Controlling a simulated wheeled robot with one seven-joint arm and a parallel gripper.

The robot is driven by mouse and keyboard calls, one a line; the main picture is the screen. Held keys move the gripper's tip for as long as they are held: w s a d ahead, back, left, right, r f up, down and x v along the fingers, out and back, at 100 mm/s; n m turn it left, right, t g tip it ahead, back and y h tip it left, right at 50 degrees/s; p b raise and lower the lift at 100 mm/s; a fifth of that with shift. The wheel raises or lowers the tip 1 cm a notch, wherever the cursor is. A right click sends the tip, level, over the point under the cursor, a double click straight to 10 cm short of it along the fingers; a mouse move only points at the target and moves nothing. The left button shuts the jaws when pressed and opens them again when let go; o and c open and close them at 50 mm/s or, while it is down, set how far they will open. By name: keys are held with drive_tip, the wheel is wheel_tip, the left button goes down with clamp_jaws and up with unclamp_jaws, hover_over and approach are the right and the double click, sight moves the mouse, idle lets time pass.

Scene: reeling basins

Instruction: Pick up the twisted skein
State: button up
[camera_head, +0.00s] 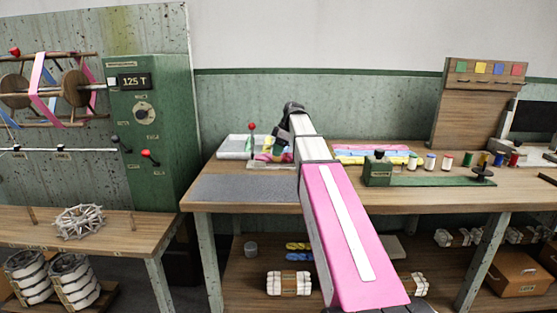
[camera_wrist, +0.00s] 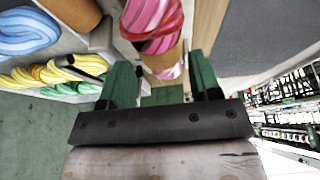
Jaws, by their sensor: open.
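In the wrist view a pink-and-red twisted skein (camera_wrist: 152,22) lies just ahead of my gripper (camera_wrist: 160,62), with a tan band at its lower part. The two green fingers are apart on either side of the band's line, with nothing clearly held. I cannot tell whether they touch the skein. In the head view my pink arm reaches over the workbench and its dark wrist hides the fingers. Some pink material (camera_head: 262,157) shows beside the wrist at the back of the bench.
In the wrist view blue (camera_wrist: 28,30) and yellow (camera_wrist: 40,75) twisted skeins lie at left, near a brown cylinder (camera_wrist: 75,10). In the head view a green clamp-like device (camera_head: 425,179) and several spools stand right of the arm. A grey mat (camera_head: 245,188) lies clear at left.

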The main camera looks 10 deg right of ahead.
drive_tip(key=x, duration=0.3)
drive_tip(key=shift+f, duration=0.25)
drive_tip(key=c, duration=0.8)
drive_tip(key=shift+r, duration=0.15)
